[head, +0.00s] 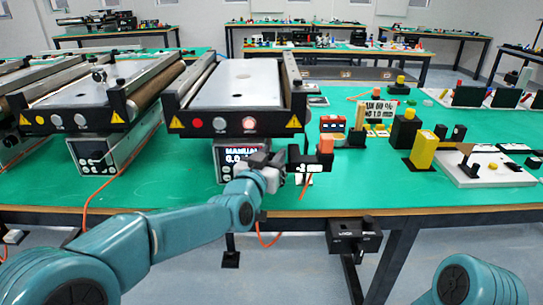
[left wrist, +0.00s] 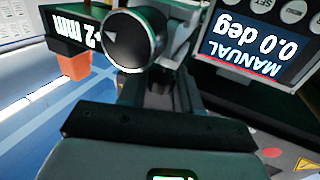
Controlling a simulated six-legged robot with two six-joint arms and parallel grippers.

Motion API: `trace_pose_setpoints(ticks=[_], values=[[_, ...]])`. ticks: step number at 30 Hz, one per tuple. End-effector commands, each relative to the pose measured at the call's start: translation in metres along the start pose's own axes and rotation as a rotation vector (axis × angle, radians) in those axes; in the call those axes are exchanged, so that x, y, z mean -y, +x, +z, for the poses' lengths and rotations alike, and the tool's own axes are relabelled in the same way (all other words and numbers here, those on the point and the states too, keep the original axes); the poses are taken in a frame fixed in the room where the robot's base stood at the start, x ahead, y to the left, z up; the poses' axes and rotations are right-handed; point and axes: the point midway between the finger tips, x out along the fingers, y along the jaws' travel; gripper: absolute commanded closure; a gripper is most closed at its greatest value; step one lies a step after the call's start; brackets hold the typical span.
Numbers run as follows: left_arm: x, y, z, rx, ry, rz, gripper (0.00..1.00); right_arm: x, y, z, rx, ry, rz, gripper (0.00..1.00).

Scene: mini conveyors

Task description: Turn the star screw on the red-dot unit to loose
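The red-dot unit (head: 240,80) is a mini conveyor with a pale top and a black front panel bearing a red dot (head: 197,123). Its control box shows a "MANUAL 0.0" display (head: 238,155), which also appears inverted in the left wrist view (left wrist: 250,48). My left gripper (head: 288,160) is at the right side of this box, in front of the unit. The left wrist view shows a round black knob (left wrist: 133,38) with a white mark, just beyond the fingers. I cannot tell whether it is the star screw, or whether the fingers grip anything. My right gripper is out of view.
A yellow-dot conveyor (head: 85,95) stands to the left. A yellow block (head: 423,150) and a white board (head: 475,172) are farther right on the green table.

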Motion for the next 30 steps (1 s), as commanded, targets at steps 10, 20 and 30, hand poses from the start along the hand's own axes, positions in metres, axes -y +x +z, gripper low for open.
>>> trace_pose_setpoints(ticks=[10, 20, 30], values=[[-0.001, 0.000, -0.003, -0.005, -0.001, -0.021, 1.00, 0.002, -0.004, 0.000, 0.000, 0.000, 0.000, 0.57], [-0.003, 0.001, -0.010, -0.003, -0.001, -0.268, 1.00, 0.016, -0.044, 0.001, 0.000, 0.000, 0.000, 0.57], [0.000, 0.000, -0.003, -0.005, 0.001, -0.407, 1.00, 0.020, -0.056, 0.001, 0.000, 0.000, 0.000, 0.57]])
